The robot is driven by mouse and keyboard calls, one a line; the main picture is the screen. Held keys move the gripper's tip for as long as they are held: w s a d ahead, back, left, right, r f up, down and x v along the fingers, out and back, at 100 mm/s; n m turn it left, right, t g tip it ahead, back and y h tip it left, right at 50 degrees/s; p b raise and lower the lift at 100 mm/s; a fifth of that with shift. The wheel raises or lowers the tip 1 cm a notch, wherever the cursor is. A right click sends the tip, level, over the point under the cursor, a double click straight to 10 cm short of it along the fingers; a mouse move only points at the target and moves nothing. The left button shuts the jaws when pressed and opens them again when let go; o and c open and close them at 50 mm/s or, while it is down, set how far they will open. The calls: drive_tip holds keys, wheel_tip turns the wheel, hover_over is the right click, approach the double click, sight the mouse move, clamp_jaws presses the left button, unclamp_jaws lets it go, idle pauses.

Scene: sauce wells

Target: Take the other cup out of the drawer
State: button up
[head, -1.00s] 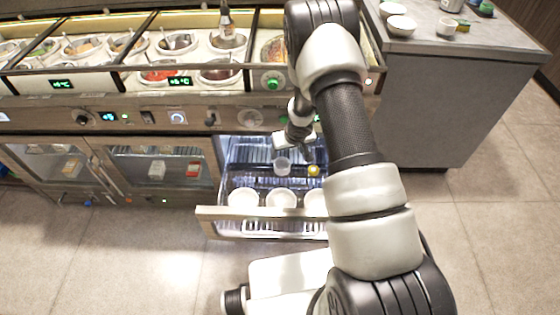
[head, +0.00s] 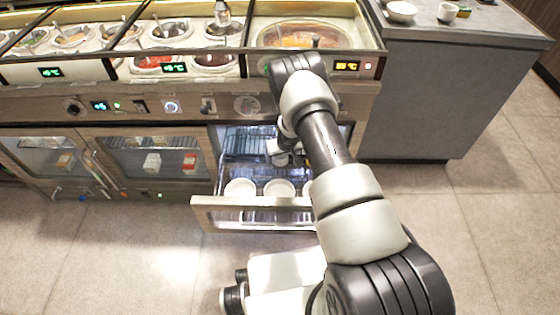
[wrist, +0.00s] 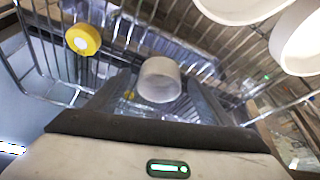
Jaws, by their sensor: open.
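The drawer (head: 255,217) is pulled open below the counter. My gripper (head: 283,157) reaches down into it, its fingers hard to make out in the head view. In the wrist view the two dark fingers are apart, and a small translucent white cup (wrist: 160,80) shows between them. I cannot tell whether either finger touches the cup. The head view does not show this cup clearly behind my arm. A yellow round item with a pale centre (wrist: 82,39) lies on the wire rack to the left of the cup in the wrist view.
White bowls (head: 240,187) stand in a row near the drawer front; two also show in the wrist view (wrist: 298,45). Wire rack bars surround the cup. Sauce wells (head: 160,62) line the counter above. A grey side counter (head: 425,90) stands at right. Floor at left is clear.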

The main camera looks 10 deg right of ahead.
drive_tip(key=shift+x, duration=1.15)
drive_tip(key=c, duration=1.2)
drive_tip(key=shift+r, duration=0.2)
